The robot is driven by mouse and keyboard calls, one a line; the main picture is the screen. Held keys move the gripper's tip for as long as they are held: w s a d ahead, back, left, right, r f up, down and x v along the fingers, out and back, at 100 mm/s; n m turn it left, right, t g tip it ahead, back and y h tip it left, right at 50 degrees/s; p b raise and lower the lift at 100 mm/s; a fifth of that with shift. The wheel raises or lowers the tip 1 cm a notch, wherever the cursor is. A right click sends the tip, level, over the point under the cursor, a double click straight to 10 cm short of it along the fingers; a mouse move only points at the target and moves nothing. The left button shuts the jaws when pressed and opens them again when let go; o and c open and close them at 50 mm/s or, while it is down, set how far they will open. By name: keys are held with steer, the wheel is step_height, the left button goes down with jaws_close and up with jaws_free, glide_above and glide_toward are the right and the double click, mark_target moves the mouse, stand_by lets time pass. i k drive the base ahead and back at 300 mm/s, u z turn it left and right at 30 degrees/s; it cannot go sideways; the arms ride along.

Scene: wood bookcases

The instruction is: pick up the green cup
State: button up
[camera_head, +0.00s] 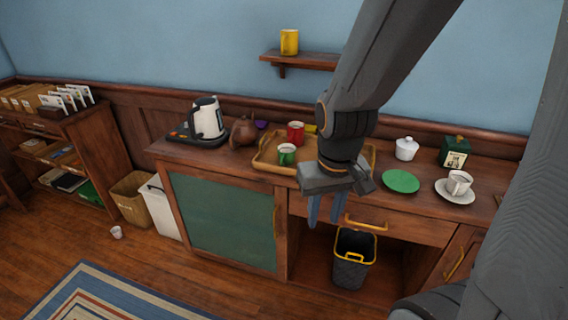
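The green cup (287,155) stands upright on a wooden tray (266,163) on the sideboard. A red cup (296,132) stands just behind it on the same tray. My gripper (326,212) hangs with its fingers pointing down, in front of and to the right of the green cup, apart from it. I cannot tell how wide the fingers are spread; nothing is seen between them. My arm covers the right part of the tray.
A brown teapot (243,131) and a kettle (206,119) stand left of the tray. A green plate (400,181), a white lidded pot (406,148) and a cup on a saucer (455,196) are to the right. A drawer front (397,226) lies below.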

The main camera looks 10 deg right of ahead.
mark_target(286, 151)
steer(key=u, duration=0.3)
steer(key=i, duration=1.05)
steer(key=z, duration=0.6)
